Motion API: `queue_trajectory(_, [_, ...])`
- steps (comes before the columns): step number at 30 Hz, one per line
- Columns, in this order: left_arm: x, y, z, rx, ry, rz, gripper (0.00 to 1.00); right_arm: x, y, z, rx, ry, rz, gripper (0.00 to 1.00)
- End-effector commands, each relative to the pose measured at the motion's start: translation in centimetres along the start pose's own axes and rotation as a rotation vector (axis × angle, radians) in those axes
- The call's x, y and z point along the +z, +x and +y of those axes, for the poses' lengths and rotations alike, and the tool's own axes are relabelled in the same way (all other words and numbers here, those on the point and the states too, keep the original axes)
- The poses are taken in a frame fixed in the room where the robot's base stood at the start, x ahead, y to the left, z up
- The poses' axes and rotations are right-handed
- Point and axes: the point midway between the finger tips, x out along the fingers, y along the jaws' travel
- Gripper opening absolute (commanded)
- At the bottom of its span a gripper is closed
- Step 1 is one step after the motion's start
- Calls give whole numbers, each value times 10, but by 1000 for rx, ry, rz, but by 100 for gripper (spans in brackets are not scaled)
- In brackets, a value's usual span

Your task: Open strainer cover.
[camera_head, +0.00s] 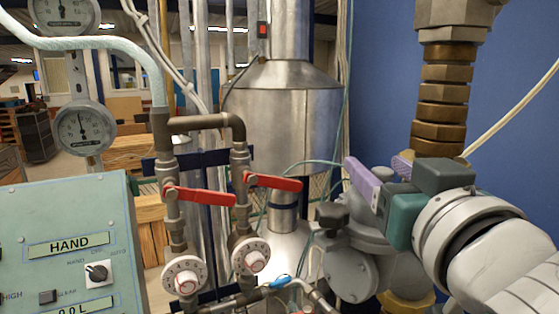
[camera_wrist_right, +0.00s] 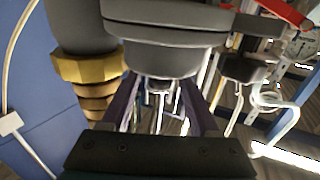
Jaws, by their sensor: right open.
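The grey strainer body (camera_head: 365,240) stands at the lower right of the head view, below the brass pipe stack. A round grey bolted disc (camera_head: 350,277) is on its front and a black knob (camera_head: 332,215) at its left; I cannot tell for certain which part is the cover. My right gripper (camera_head: 380,168), with purple fingers, is open above the body. In the right wrist view, the gripper (camera_wrist_right: 160,95) has its fingers apart near a round grey part (camera_wrist_right: 165,55), and I see nothing held. Contact is unclear. My left gripper is out of view.
A brass fitting stack (camera_head: 443,95) rises close behind my right gripper, before a blue wall (camera_head: 390,60). Red-handled valves (camera_head: 200,195) and pipes stand to the left. A green control panel (camera_head: 65,240) is at lower left, with a gauge (camera_head: 85,128) above.

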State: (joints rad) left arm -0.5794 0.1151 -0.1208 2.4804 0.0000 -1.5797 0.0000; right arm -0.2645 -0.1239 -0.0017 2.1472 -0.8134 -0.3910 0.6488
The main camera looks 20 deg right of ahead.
Motion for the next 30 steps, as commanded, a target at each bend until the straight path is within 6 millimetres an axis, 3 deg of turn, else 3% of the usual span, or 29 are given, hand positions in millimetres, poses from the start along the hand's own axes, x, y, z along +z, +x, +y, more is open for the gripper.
queue_trajectory(2, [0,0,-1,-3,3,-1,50,0,0,0,0,0,0,61])
queue_trajectory(18, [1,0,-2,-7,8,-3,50,0,0,0,-1,1,0,2])
queue_trajectory(30, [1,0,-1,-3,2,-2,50,0,0,0,-1,1,0,0])
